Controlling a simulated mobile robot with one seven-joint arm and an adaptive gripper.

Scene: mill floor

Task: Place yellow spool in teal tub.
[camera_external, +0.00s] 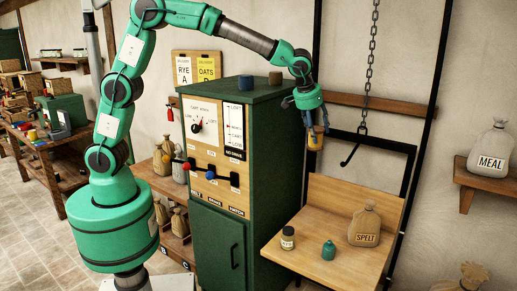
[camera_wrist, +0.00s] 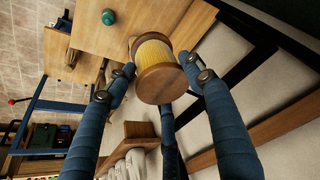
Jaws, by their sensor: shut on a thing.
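The yellow spool (camera_external: 315,140) has wooden end discs and yellow thread wound between them. It hangs in my gripper (camera_external: 314,124), above the back of the wooden bench. In the wrist view the spool (camera_wrist: 155,54) sits between the blue fingers of my gripper (camera_wrist: 157,72), which are shut on it. A small teal container with a narrow top (camera_external: 328,250) stands upright on the bench, below the spool and apart from it. It also shows in the wrist view (camera_wrist: 108,16). I cannot tell whether it is the teal tub; no other clear teal tub shows.
On the bench (camera_external: 311,213) stand a lidded jar (camera_external: 288,238) and a SPELT sack (camera_external: 364,227). A chain with a hook (camera_external: 353,150) hangs close right of my gripper. The green cabinet (camera_external: 265,150) stands to its left, with two small cylinders on top.

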